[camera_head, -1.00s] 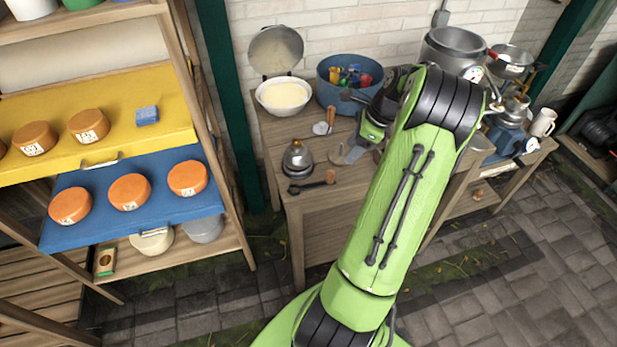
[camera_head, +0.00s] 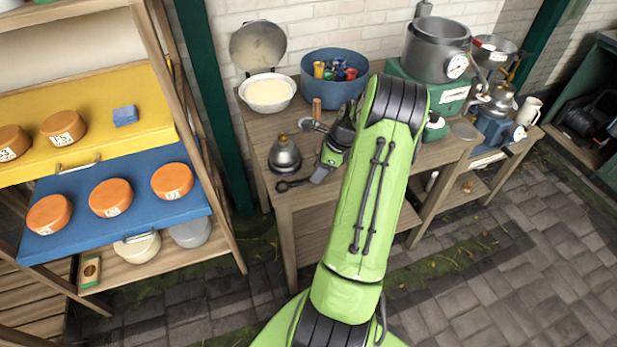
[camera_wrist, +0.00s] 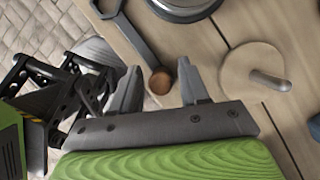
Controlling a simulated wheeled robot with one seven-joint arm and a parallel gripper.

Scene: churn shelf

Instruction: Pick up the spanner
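The spanner (camera_head: 291,185) is a dark bar with a ring end. It lies near the front left edge of the wooden bench (camera_head: 262,135), in front of a metal domed pot. My gripper (camera_head: 317,176) is at its right end in the head view and hides that end. In the wrist view the spanner (camera_wrist: 132,38) runs from the top edge down to a brown round end. That end shows between the two spread fingers of my gripper (camera_wrist: 158,72). The gripper is open. I cannot tell whether the fingers touch the spanner.
The domed pot (camera_head: 285,156) stands close behind the spanner. A pale disc with a grey handle (camera_wrist: 252,80) lies to the right in the wrist view. A white bowl (camera_head: 268,92) and blue tub (camera_head: 333,90) stand farther back. A cheese shelf (camera_head: 110,215) is at left.

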